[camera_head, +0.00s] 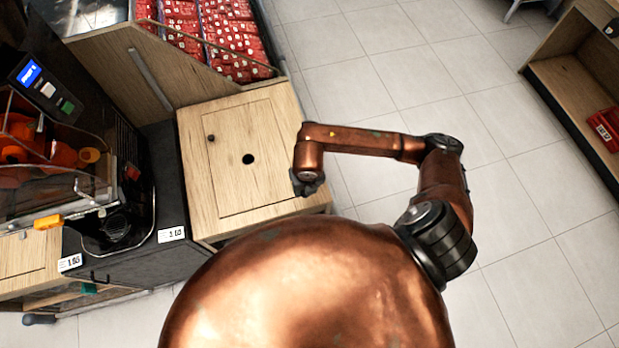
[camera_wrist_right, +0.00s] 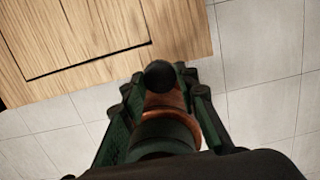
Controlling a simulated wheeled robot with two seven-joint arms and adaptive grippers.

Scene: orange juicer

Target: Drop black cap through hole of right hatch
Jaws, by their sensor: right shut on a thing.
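The right hatch (camera_head: 230,185) is a square wooden panel set in the top of a light wooden cabinet, with a round dark hole (camera_head: 248,159) near its middle. My right gripper (camera_head: 308,186) is at the right edge of this cabinet top, to the right of the hole and apart from it. In the right wrist view, my right gripper (camera_wrist_right: 160,84) is shut on the black cap (camera_wrist_right: 160,75), a small round dark thing between the fingertips. A corner of the hatch outline shows at upper left there. The cap cannot be made out in the head view. My left gripper is not in view.
A black juicer machine (camera_head: 130,190) with oranges stands left of the cabinet. A bin of red packages (camera_head: 225,40) lies behind it. A small dark knob (camera_head: 211,138) is on the hatch. Open tiled floor (camera_head: 520,210) lies to the right, with a wooden shelf (camera_head: 565,85) beyond.

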